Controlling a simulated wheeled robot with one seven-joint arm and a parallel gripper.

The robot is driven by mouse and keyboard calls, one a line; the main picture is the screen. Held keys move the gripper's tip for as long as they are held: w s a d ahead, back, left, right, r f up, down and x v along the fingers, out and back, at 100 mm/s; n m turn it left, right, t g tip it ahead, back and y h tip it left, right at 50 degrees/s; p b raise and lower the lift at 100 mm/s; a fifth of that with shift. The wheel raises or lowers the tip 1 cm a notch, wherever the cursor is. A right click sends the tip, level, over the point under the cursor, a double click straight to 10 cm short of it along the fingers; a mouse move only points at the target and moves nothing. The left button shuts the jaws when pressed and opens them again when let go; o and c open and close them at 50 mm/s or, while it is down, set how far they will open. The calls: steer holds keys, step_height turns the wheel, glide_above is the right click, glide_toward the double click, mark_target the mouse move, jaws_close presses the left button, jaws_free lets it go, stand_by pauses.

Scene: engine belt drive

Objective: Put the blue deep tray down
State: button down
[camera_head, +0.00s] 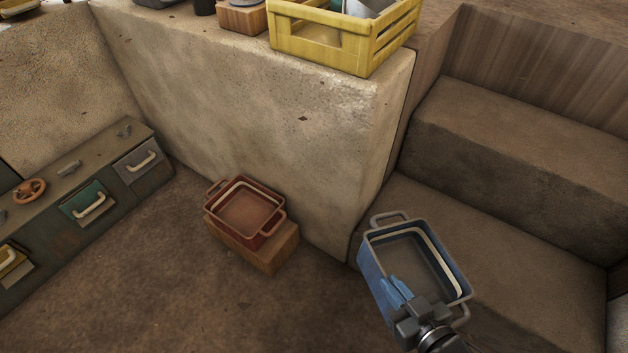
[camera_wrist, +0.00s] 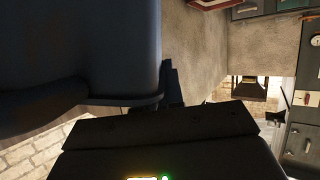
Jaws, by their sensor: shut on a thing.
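The blue deep tray (camera_head: 369,272) is at the lower right of the head view, with a pale inner rim and a handle at each end. It looks empty. My gripper (camera_head: 398,290) is shut on its near left wall. In the wrist view the tray (camera_wrist: 80,50) fills the upper left as a dark shape, close to my gripper (camera_wrist: 165,105). The tray shows in front of the lower stone step (camera_head: 510,290); I cannot tell whether its underside touches anything.
A red tray (camera_head: 245,208) sits on a wooden block (camera_head: 275,250) beside the stone wall. A yellow crate (camera_head: 335,45) stands on the wall's top. A low drawer cabinet (camera_head: 110,215) is at the left. The floor (camera_head: 190,290) between cabinet and block is clear.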

steer(key=w+d+r+m+h, duration=0.4)
steer(key=w+r, duration=0.7)
step_height(320, 180, up, 15)
steer(key=s+p, duration=0.2)
steer(key=p, duration=2.5)
steer(key=shift+s+d+r+t, duration=0.2)
steer(key=shift+s+t, duration=0.1)
steer(key=shift+s, duration=0.1)
